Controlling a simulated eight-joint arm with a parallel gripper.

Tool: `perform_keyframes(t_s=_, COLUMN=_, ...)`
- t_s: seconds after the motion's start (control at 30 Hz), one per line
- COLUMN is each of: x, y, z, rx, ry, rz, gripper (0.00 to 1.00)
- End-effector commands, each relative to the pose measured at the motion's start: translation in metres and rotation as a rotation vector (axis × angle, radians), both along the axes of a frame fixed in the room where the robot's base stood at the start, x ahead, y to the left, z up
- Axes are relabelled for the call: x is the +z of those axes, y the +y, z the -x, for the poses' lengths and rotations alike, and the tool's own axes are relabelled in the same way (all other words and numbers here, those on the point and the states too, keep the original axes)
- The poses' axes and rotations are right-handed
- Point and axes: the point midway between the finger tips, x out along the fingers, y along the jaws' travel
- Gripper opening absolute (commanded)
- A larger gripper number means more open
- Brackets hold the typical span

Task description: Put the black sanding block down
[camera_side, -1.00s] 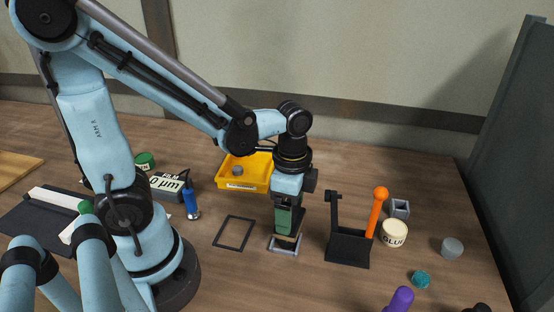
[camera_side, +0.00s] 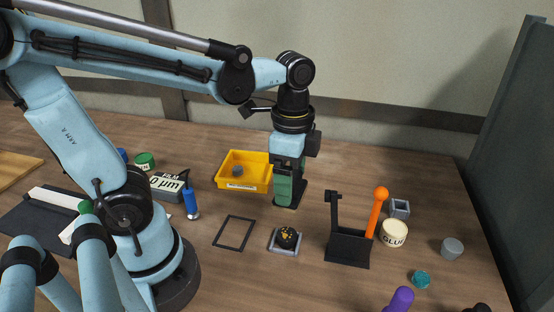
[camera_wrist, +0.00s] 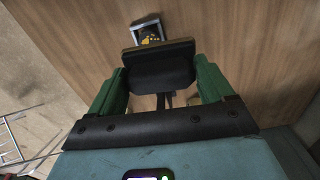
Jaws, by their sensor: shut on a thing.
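My gripper (camera_side: 289,192) has green fingers and points down at the table, just right of the yellow bin. It is shut on the black sanding block (camera_wrist: 160,67), which sits between the green fingers in the wrist view, with a brownish face along its far edge. In the side view the fingers mostly hide the block, and a dark part (camera_side: 298,201) shows at their tips, low near the table. I cannot tell whether it touches the wood. An empty black square outline (camera_side: 234,246) lies on the table to the front left.
A grey tray (camera_side: 274,250) with a dark, yellow-specked round thing (camera_side: 288,237) stands in front of my gripper. The yellow bin (camera_side: 224,184) is close on the left. A black stand (camera_side: 348,250) with an orange-handled tool (camera_side: 377,208) is front right. Bare table lies behind right.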

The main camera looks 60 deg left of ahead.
Motion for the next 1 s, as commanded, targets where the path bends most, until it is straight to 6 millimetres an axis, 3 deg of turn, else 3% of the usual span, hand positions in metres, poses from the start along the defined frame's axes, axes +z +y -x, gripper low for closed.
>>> perform_keyframes(t_s=0.4, x=0.000, y=0.000, z=-0.001, rx=0.001, ry=0.000, rz=0.000, gripper=0.48)
perform_keyframes(t_s=0.53, x=0.001, y=0.004, z=-0.010, rx=0.008, ry=0.000, rz=0.000, gripper=0.48)
perform_keyframes(t_s=1.0, x=-0.001, y=0.057, z=-0.102, rx=0.065, ry=-0.003, rz=-0.003, gripper=0.48)
